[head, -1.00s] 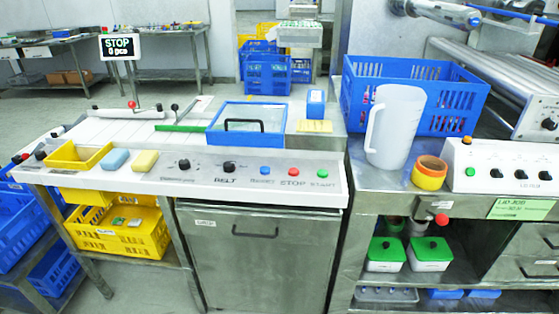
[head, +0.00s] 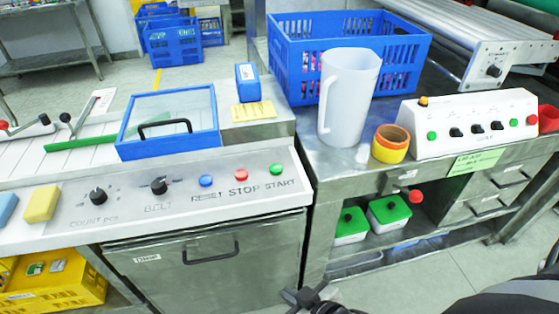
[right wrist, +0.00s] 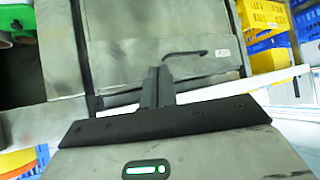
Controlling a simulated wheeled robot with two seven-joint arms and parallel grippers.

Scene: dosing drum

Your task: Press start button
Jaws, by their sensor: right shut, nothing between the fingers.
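The green start button (head: 276,169) is at the right end of the sloped white control panel (head: 130,205), above the word START. A red stop button (head: 241,175) and a blue reset button (head: 206,181) sit to its left. My right gripper (head: 312,296) is at the bottom edge of the head view, below and right of the start button and apart from it. In the right wrist view its dark fingers (right wrist: 157,86) are together and empty, with the steel cabinet front behind them. My left gripper is not in view.
A steel cabinet door (head: 210,265) with a dark handle is below the panel. To the right, a bench carries a white jug (head: 348,95), an orange-yellow ring (head: 390,144) and a second control box (head: 465,125). A blue-framed lid (head: 168,122) lies behind the panel.

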